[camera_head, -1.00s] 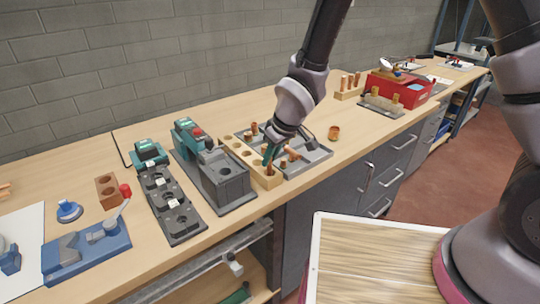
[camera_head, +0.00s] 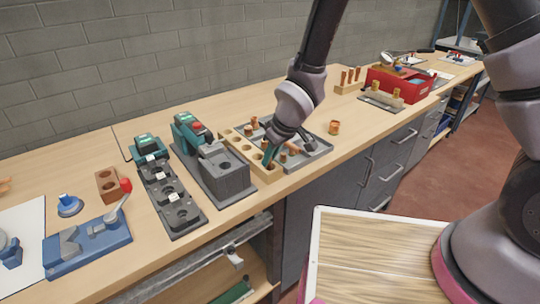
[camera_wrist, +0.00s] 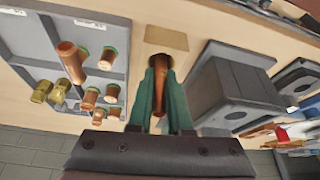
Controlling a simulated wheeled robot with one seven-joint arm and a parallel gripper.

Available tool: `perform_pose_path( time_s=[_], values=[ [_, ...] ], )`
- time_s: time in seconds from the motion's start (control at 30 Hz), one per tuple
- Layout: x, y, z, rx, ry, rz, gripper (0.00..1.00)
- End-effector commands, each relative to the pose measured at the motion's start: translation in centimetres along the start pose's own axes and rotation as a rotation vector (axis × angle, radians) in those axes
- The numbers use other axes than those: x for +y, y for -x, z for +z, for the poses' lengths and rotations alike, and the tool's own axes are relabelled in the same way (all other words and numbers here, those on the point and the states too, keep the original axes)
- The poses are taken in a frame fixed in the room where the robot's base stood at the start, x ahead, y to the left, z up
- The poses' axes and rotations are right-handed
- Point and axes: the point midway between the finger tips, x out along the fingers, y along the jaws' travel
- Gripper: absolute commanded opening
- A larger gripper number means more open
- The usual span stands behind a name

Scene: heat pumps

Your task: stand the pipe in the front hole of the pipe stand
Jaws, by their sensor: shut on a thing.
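The pipe stand (camera_head: 250,160) is a long light-wood block with a row of round holes, beside the grey machine on the bench. My gripper (camera_head: 268,160) is over its front end, fingers pointing down. In the wrist view, the green fingers of my gripper (camera_wrist: 161,92) are shut on the copper pipe (camera_wrist: 159,78). The pipe lines up with the front end of the stand (camera_wrist: 166,38), at the front hole. The fingers hide part of the pipe and hole. I cannot tell how deep its lower end sits.
A grey tray (camera_head: 318,152) holding several copper fittings lies close to the right of the stand. The grey machine (camera_head: 222,172) stands close to its left. A loose copper ring (camera_head: 334,128) lies right of the tray. The bench's front edge is near the stand.

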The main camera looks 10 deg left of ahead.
Motion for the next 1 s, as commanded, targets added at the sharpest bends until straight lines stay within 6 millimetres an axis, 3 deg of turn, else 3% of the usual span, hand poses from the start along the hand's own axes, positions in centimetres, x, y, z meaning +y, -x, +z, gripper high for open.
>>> perform_pose_path(
  time_s=[0.33,0.37,0.4,0.43,0.73,1.0],
  values=[
    [0.0,-0.4,0.2,-0.001,0.000,0.000,0.00],
    [0.0,-0.4,0.2,-0.001,0.000,0.000,0.29],
    [0.0,-0.3,0.2,-0.001,0.000,0.000,0.44],
    [0.0,-0.3,0.2,-0.001,0.000,0.000,0.52],
    [0.0,0.6,0.0,0.002,-0.001,0.000,0.52],
    [0.1,5.5,0.0,0.004,0.000,0.001,0.52]
  ],
)
